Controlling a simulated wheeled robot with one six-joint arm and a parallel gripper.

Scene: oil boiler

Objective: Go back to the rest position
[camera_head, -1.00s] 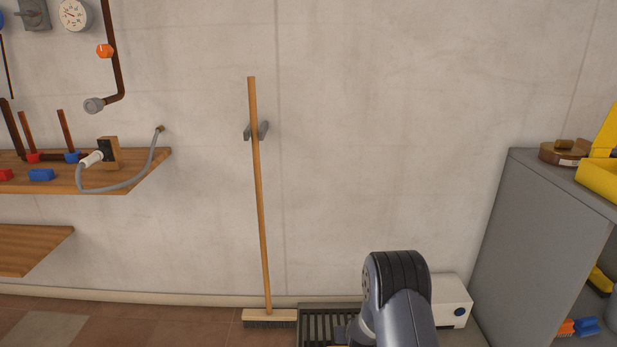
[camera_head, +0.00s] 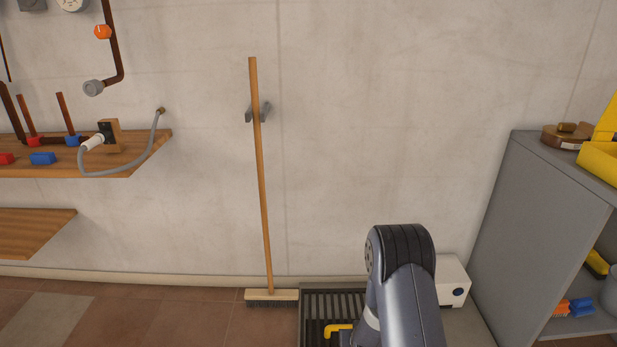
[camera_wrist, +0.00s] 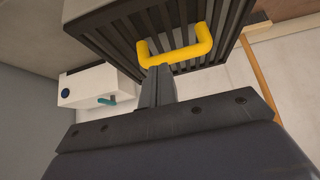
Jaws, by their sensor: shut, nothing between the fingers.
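My gripper (camera_wrist: 158,84) shows in the wrist view with its fingers together and nothing between them. Its tips appear close to a yellow handle (camera_wrist: 177,50) on a dark slatted grate (camera_wrist: 140,28); I cannot tell whether they touch it. In the head view my arm covers the gripper, and part of the yellow handle (camera_head: 338,329) shows left of the arm over the grate (camera_head: 332,303).
A white box (camera_head: 453,281) stands right of my arm, beside a grey shelf unit (camera_head: 545,215). A push broom (camera_head: 262,180) leans on the wall at the left. Wooden shelves (camera_head: 140,158) hold a hose and blocks. The wall between broom and shelf unit is clear.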

